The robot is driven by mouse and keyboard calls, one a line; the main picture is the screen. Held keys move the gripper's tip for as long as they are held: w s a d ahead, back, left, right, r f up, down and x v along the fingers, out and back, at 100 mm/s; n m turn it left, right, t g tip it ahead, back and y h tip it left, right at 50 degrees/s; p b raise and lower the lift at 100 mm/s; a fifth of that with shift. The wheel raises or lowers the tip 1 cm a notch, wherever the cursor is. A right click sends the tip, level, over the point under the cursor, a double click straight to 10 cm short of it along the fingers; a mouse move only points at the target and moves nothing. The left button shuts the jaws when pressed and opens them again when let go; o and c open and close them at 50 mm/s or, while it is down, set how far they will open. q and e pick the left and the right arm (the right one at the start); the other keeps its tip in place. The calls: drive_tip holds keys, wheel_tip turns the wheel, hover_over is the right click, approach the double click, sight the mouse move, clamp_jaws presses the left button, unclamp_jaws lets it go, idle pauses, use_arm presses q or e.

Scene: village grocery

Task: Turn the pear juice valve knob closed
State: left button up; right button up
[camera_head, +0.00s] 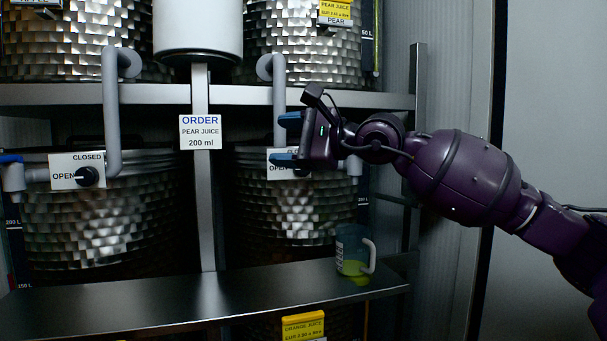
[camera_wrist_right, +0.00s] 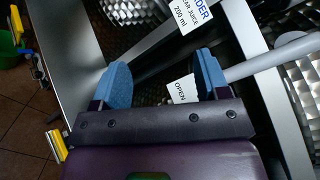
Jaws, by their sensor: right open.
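The pear juice label (camera_head: 335,12) is on the upper right metal tank. A grey pipe (camera_head: 279,100) runs down from that tank to a white valve plate (camera_head: 278,172) marked OPEN, with its CLOSED lettering partly covered. The dark knob (camera_head: 301,173) at this plate is mostly hidden behind my gripper, and its setting cannot be told. My right gripper (camera_head: 288,139) is open and empty in front of the plate. In the right wrist view, the blue fingertips (camera_wrist_right: 163,78) stand apart with the OPEN plate (camera_wrist_right: 182,89) between them; contact with the knob cannot be told. My left gripper is not in view.
A clear jug (camera_head: 352,246) with some yellow-green liquid stands on the metal shelf (camera_head: 190,290) below. A second valve knob (camera_head: 88,176) is at the left. An order sign (camera_head: 200,132) reads pear juice 200 ml. A metal post (camera_head: 204,200) stands between the tanks.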

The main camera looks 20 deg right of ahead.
drive_tip(key=w+d+f+n+t+h, duration=0.35)
drive_tip(key=w+d+n+h, duration=0.3)
drive_tip(key=d+h, duration=0.35)
drive_tip(key=f+p+x, duration=0.1)
drive_tip(key=x, duration=0.9)
drive_tip(key=shift+s+f+n+g+p, duration=0.2)
drive_tip(key=shift+f+n+g+p, duration=0.05)
drive_tip(key=shift+n+g+p, duration=0.1)
